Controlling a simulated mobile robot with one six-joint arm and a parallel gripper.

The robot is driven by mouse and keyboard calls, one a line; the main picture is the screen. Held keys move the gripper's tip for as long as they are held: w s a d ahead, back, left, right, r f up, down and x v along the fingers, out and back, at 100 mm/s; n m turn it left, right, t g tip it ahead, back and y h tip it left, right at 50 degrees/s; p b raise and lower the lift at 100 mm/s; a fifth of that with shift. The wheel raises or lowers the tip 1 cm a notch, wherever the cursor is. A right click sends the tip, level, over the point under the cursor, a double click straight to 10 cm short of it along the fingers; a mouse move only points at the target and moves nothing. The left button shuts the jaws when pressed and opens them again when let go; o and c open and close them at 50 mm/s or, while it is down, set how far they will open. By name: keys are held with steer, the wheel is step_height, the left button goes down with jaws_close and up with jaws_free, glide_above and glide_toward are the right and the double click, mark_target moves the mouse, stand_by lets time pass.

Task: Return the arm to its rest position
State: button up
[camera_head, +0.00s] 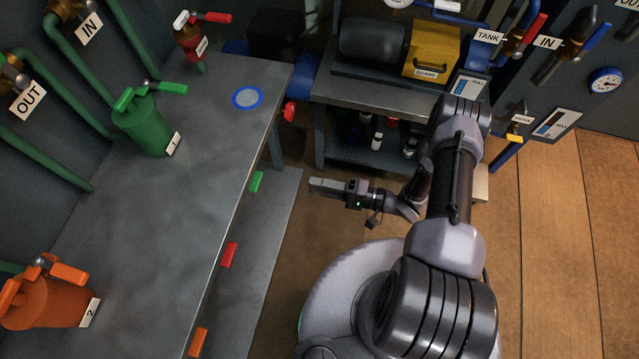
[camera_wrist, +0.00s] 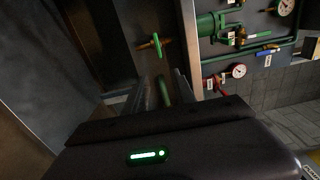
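My gripper (camera_head: 318,185) is at the middle of the head view, pointing left, with my arm bent above my round base. It is over the floor, just right of the grey table's edge and apart from it. In the wrist view, my gripper (camera_wrist: 163,86) shows two fingers apart with nothing held between them. A green valve handle (camera_wrist: 153,45) and green pipe show beyond the fingers, at a distance.
The grey table (camera_head: 190,215) at left bears a green canister (camera_head: 145,125), an orange canister (camera_head: 45,303), a red valve (camera_head: 190,45) and a blue-ringed disc (camera_head: 247,97). A shelved bench (camera_head: 370,97) with a yellow box (camera_head: 432,50) stands behind. Wooden floor (camera_head: 570,240) at right is clear.

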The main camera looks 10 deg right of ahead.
steer(key=w+d+r+t+h, duration=0.1)
steer(key=w+d+r+h, duration=0.25)
steer(key=w, duration=0.35)
steer(key=w+d+r+n+t+h, duration=0.1)
steer(key=w+d+r+h, duration=0.3)
steer(key=w, duration=0.3)
steer(key=w+d+r+t+h, duration=0.1)
steer(key=w+d+r+h, duration=0.2)
steer(key=w+r, duration=0.3)
steer(key=d+r+h, duration=0.3)
steer(key=r, duration=0.4)
steer(key=d+r+h, duration=0.3)
steer(key=r, duration=0.5)
steer(key=s+a+r+m+g+h, duration=0.1)
steer(key=s+a+r, duration=0.1)
steer(key=s+r, duration=0.6)
steer(key=s+a+r+m+g, duration=0.1)
steer(key=s+a+r, duration=0.25)
steer(key=s, duration=0.85)
steer(key=s+a+g+y, duration=0.1)
steer(key=s+a, duration=0.2)
steer(key=s, duration=0.3)
steer(key=s+a+n+g+y, duration=0.1)
steer(key=s+a+y, duration=0.1)
steer(key=s+a, duration=0.2)
steer(key=s, duration=0.3)
steer(key=shift+r, duration=0.2)
